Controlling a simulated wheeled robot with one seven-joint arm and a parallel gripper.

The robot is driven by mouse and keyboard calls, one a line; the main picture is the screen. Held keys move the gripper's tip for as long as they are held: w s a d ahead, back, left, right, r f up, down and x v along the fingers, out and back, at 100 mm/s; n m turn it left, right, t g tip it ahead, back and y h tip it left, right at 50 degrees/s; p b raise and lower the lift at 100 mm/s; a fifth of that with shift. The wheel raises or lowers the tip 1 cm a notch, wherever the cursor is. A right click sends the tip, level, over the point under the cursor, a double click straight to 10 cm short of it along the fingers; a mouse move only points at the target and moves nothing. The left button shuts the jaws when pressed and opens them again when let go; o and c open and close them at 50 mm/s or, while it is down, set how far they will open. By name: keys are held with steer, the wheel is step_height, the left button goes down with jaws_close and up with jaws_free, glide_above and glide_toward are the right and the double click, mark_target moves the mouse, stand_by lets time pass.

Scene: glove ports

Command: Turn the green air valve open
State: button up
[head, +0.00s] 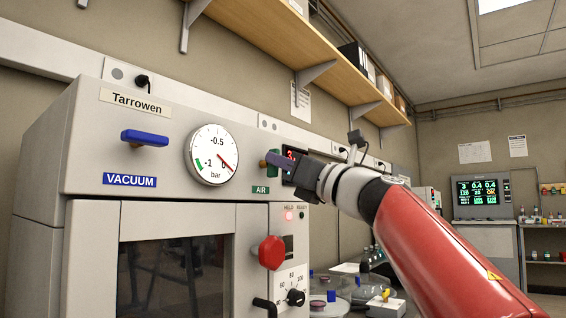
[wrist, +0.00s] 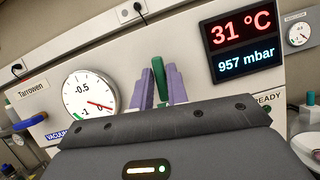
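The green air valve handle (head: 274,160) stands roughly upright on the cabinet front, above the green AIR label (head: 261,189). My gripper (head: 279,160) reaches in from the right, its purple fingers at the handle. In the wrist view, the green handle (wrist: 158,75) shows between the two purple fingers (wrist: 160,86), one on each side, and its top rises above their tips. The gaps beside the handle are too narrow to tell whether the fingers press on it. My gripper hides part of the handle's mount.
A blue vacuum handle (head: 145,138) lies horizontal at the left. Between the valves is a round gauge (head: 211,155) with a red needle. A display (wrist: 242,43) reads 31 °C and 957 mbar. A red knob (head: 272,252) sits below the AIR label. A wooden shelf (head: 300,45) runs overhead.

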jaws_close()
steer(key=shift+n+g+y+b, duration=0.35)
steer(key=shift+n+g+y, duration=0.15)
steer(key=shift+n, duration=0.7)
steer(key=shift+o, duration=2.3)
jaws_free()
steer(key=shift+d, duration=0.1)
steer(key=b+v, duration=0.3)
steer(key=v, duration=0.4)
steer(key=shift+s+d, duration=0.25)
steer(key=shift+f, duration=0.1)
